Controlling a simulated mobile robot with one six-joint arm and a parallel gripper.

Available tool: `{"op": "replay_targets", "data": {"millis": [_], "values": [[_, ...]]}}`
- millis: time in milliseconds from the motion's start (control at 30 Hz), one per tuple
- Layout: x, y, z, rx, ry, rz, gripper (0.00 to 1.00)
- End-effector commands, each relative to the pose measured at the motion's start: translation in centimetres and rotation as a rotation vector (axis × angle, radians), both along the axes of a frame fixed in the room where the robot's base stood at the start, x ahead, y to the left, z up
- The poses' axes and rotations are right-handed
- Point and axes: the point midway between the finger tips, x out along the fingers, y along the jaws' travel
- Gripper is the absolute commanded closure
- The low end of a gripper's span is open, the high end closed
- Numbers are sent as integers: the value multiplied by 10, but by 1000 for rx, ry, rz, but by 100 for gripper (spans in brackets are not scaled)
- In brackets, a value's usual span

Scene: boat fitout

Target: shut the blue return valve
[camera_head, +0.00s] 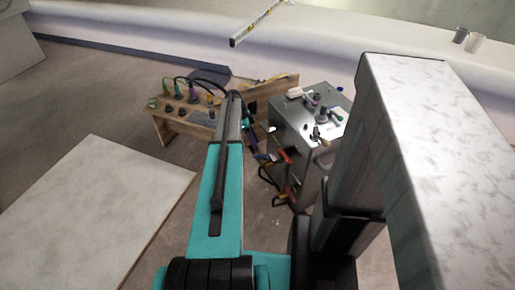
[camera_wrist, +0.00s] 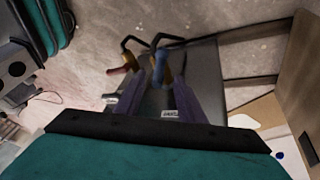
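The blue valve handle (camera_wrist: 160,66) shows in the wrist view near the top centre, beside a black bent pipe. A red valve handle (camera_wrist: 122,67) is to its left on another pipe. A grey panel (camera_wrist: 153,103) with small white labels lies below them. My gripper (camera_wrist: 156,80) is open, its two dark purple fingers apart. The blue handle appears just beyond the fingertips, closer to the right one. I cannot tell whether they touch it. In the head view my arm hides most of the gripper and the blue handle cannot be made out clearly.
A wooden bench (camera_head: 160,120) with pipes and fittings stands left of my arm. A metal cabinet (camera_head: 285,115) with loose items on top stands right. Orange-handled tools (camera_head: 284,155) are beside it. A pale board (camera_head: 95,205) lies left; a level (camera_head: 258,22) is at the back.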

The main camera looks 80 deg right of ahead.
Motion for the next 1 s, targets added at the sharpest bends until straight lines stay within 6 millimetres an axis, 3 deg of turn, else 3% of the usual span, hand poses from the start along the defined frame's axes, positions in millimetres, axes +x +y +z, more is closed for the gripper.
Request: {"op": "replay_targets", "data": {"millis": [400, 867, 1000], "values": [[26, -9, 55, 0, -2, 1, 64], [30, -10, 64, 1, -1, 0, 64], [31, -9, 63, -1, -2, 2, 85]]}}
